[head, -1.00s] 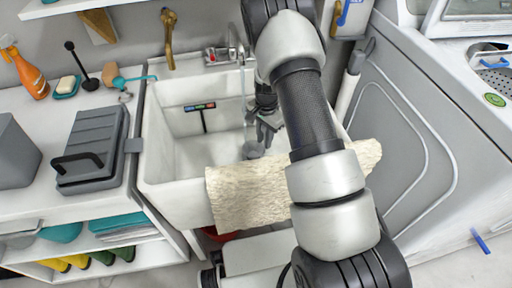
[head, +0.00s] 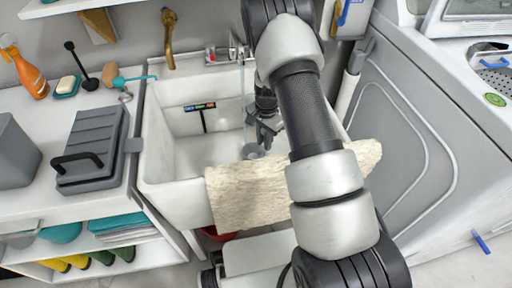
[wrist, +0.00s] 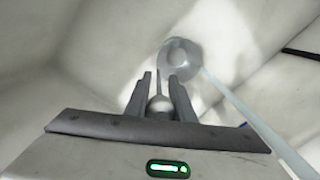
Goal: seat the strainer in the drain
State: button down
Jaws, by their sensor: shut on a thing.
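The strainer (wrist: 160,103) shows in the wrist view as a small grey rounded piece with a narrow upright part, between my fingers. My gripper (wrist: 160,92) is shut on it. In the head view my gripper (head: 264,132) hangs inside the white sink (head: 165,165), and the strainer cannot be made out there. The round grey drain (wrist: 180,58) lies in the sink floor beyond my fingertips, slightly right of them. In the head view the drain (head: 251,151) is below and left of my gripper. The strainer appears apart from the drain.
A thin water stream (wrist: 250,118) runs from the tap toward the drain area. A beige towel (head: 245,195) hangs over the sink's front edge. A grey box (head: 92,150) stands on the left counter; a grey machine (head: 410,150) is on the right.

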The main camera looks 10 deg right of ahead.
jog(key=c, duration=1.4)
grip_release()
jog(key=shift+f, duration=0.1)
jog(key=shift+c, duration=0.2)
